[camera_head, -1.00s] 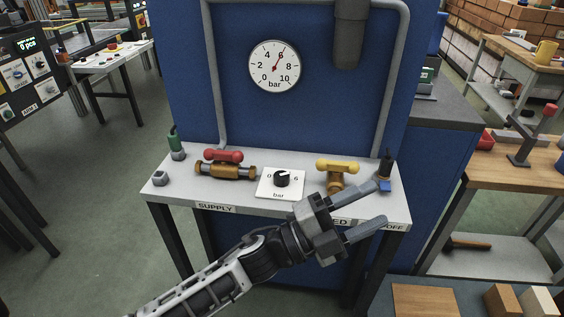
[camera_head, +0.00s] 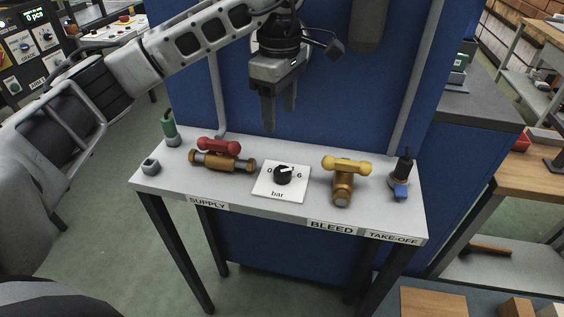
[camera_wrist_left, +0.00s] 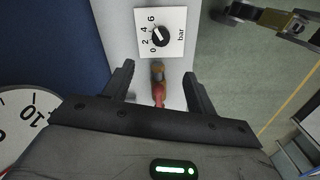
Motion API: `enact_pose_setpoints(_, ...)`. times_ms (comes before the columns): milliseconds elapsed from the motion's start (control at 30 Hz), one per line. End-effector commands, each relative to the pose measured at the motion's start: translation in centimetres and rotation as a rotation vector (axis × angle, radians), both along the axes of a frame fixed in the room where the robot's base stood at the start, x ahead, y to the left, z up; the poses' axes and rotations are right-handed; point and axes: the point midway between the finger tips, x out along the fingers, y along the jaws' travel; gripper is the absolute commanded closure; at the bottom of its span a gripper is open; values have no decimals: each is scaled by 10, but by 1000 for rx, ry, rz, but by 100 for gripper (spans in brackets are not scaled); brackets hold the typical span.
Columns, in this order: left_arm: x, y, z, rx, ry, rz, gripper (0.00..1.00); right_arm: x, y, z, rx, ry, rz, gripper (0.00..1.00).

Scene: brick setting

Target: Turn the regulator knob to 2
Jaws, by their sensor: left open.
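The black regulator knob (camera_head: 283,175) sits on a white plate (camera_head: 270,192) marked 0 to 6 and bar, in the middle of the grey bench top. In the left wrist view the knob (camera_wrist_left: 161,37) shows near the top, with its white mark turned toward the upper left, roughly the 4 side. My left gripper (camera_head: 278,128) is open and empty, fingers down, above and behind the knob, apart from it. Its fingers also show in the left wrist view (camera_wrist_left: 160,72).
The red supply valve (camera_head: 219,146) stands left of the plate, the yellow bleed valve (camera_head: 346,166) right of it. The take-off fitting (camera_head: 402,175) is farther right. A blue panel (camera_head: 330,110) rises behind. Part of the gauge (camera_wrist_left: 25,120) shows in the left wrist view, its needle not visible.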

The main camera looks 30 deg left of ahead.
Motion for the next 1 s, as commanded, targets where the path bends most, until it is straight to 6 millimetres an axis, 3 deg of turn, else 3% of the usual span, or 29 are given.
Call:
enact_pose_setpoints(400,-2,-1,-90,-4,6,-1,43,-4,-3,7,-7,7,-2,100)
enact_pose_setpoints(600,-1,-2,-123,-6,4,-1,43,-5,-6,6,-15,15,-7,100)
enact_pose_setpoints(800,-1,-1,-139,-7,2,-1,43,-4,-6,7,-12,13,-11,100)
enact_pose_setpoints(1000,-1,-1,-142,-7,0,-1,43,-3,-6,8,-11,11,-12,100)
